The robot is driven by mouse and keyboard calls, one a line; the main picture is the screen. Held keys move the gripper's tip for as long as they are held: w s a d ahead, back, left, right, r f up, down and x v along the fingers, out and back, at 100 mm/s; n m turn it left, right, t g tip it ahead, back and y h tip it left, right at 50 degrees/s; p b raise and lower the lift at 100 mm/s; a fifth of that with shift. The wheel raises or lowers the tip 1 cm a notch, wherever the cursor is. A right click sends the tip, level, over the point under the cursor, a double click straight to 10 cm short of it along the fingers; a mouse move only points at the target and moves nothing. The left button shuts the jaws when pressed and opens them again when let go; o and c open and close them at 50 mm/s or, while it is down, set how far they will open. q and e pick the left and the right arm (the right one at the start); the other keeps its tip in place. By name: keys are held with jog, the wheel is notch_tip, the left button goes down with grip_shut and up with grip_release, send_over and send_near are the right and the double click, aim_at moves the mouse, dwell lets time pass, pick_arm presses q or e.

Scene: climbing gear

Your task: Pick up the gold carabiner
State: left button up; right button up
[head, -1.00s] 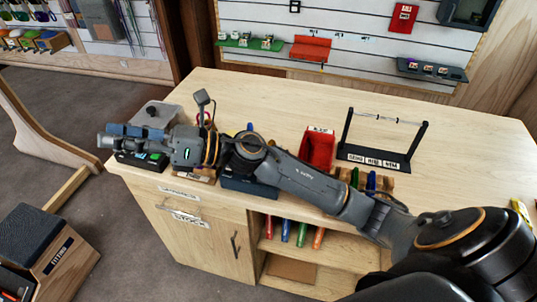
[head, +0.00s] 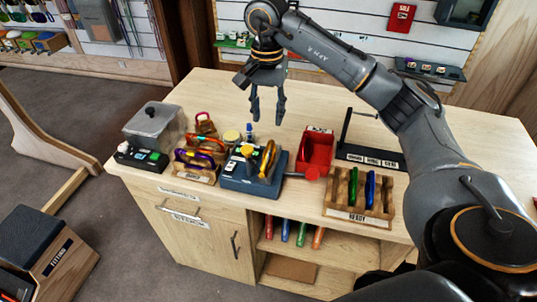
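A gold carabiner (head: 267,159) stands upright at the blue fixture (head: 237,182) on the counter. My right gripper (head: 267,118) hangs above and behind it, fingers pointing down. The fingers are apart, with nothing between them. The gripper is clear of the carabiner. A wooden rack (head: 198,175) left of the fixture holds purple and orange carabiners. My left gripper is not in view.
A wooden stand marked READY (head: 355,215) holds green and blue carabiners. A red bin (head: 316,152) and a black frame (head: 365,153) stand behind it. A clear-sided container (head: 153,130) and a black device (head: 142,155) are at left. The back of the counter is mostly clear.

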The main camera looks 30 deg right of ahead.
aim_at(267, 148)
notch_tip(267, 148, down, 8)
jog(key=shift+r+p, duration=0.25)
jog(key=shift+p, duration=0.65)
jog(key=shift+a+f, duration=0.1)
jog(key=shift+f, duration=0.15)
notch_tip(267, 148, down, 4)
jog(key=p, duration=0.3)
jog(key=shift+f, duration=0.15)
jog(key=shift+w+f, duration=0.1)
jog(key=shift+f, duration=0.15)
grip_shut()
